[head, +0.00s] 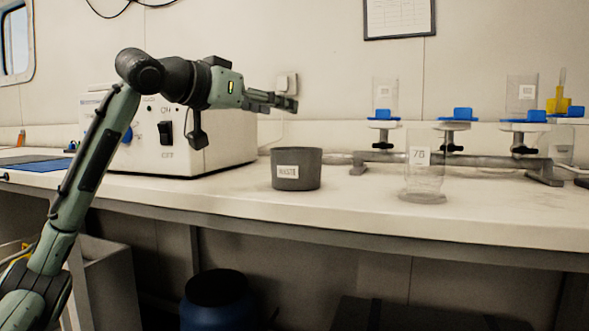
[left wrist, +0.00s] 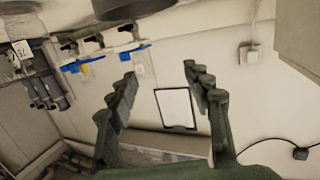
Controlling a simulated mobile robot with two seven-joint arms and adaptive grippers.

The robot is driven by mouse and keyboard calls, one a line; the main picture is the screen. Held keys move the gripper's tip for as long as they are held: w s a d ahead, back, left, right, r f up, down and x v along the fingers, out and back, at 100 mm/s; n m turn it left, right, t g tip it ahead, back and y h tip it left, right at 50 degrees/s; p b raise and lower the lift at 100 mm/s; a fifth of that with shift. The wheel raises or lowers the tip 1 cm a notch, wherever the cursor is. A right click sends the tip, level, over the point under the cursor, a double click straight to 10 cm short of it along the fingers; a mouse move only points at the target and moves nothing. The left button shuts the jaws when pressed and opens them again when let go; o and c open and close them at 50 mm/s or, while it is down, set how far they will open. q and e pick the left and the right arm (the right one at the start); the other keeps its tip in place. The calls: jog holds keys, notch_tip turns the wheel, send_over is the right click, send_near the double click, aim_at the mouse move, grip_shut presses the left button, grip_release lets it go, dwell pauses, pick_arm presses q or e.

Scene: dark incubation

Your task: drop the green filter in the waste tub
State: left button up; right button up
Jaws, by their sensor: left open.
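The waste tub (head: 297,181) is a dark grey open cylinder with a white "WASTE" label, upright on the bench. I see no green filter in either view. The inside of the tub is hidden by its near wall in the head view. My left gripper (head: 291,103) is above the tub, clear of its rim, with its fingers pointing right. In the left wrist view its two fingers (left wrist: 160,75) are spread apart with nothing between them. A dark rounded shape, probably the tub (left wrist: 135,8), is cut off at the top edge there. My right gripper is not in view.
A white box with a switch (head: 205,150) stands behind my left arm. Right of the tub are a clear beaker (head: 424,175) labelled 78 and a metal manifold (head: 400,158) with blue-clamped funnels. The bench front (head: 250,203) is clear.

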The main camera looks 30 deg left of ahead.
pick_arm(q)
jog(key=v, duration=0.9)
jog(key=shift+s, duration=0.3)
